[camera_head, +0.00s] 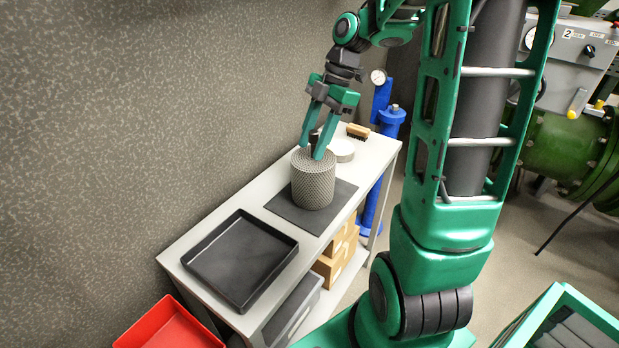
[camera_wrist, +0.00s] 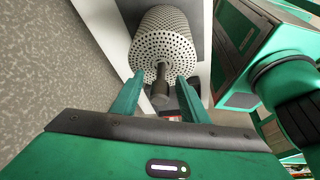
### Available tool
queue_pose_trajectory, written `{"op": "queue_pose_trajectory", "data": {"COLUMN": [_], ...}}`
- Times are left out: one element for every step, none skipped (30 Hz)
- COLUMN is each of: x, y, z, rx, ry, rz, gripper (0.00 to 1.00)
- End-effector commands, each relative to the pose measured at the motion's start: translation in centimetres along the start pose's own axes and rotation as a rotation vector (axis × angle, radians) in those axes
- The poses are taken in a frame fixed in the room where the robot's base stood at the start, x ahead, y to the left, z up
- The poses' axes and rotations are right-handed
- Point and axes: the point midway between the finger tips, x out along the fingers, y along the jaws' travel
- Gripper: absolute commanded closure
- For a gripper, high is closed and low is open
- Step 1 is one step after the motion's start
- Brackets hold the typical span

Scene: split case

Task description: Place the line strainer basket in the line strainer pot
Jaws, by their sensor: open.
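The line strainer basket (camera_head: 313,182) is a grey perforated cylinder standing upright on a dark mat (camera_head: 340,197) on the bench. In the wrist view its perforated body (camera_wrist: 160,38) shows beyond the fingers, with a dark handle (camera_wrist: 160,90) pointing towards the camera. My gripper (camera_head: 311,152) is at the top of the basket, pointing down. In the wrist view my gripper (camera_wrist: 160,78) is open, with one finger on each side of the handle and gaps visible. I cannot surely identify the line strainer pot in either view.
The bench (camera_head: 190,247) runs along a grey wall. On it are an empty black tray (camera_head: 240,258), a brush (camera_head: 357,131) and a white round item (camera_head: 342,151). A red bin (camera_head: 168,328) is at lower left. Green pipework (camera_head: 555,145) stands at right.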

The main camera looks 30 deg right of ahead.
Motion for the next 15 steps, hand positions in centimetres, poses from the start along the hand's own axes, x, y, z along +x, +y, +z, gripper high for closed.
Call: {"op": "queue_pose_trajectory", "data": {"x": [0.05, 0.05, 0.03, 0.03, 0.03, 0.02, 0.02, 0.02, 0.02, 0.01, 0.01, 0.01, 0.01, 0.01, -0.01], "y": [0.0, 0.0, 0.0, 0.0, 0.0, 0.0, 0.0, 0.0, 0.0, 0.0, 0.0, 0.0, 0.0, 0.0, 0.01], "z": [0.0, 0.0, 0.01, 0.01, 0.01, 0.01, 0.01, 0.01, 0.01, 0.01, 0.01, 0.01, 0.01, 0.02, 0.01], "rx": [0.0, 0.0, 0.0, 0.0, 0.0, 0.0, 0.001, 0.001, 0.001, 0.001, 0.001, 0.001, 0.001, 0.001, 0.001], "ry": [0.0, 0.0, 0.0, 0.0, 0.0, 0.0, 0.0, 0.0, 0.0, 0.0, 0.0, 0.0, 0.0, 0.0, 0.0], "rz": [0.0, 0.0, 0.0, 0.0, 0.0, 0.0, 0.0, 0.0, 0.0, 0.0, 0.0, 0.0, 0.0, 0.0, 0.0], "gripper": [0.59, 0.59, 0.59, 0.59, 0.59, 0.64, 0.71, 0.79, 0.88, 0.95, 1.0, 1.0, 1.0, 1.0, 1.0]}}
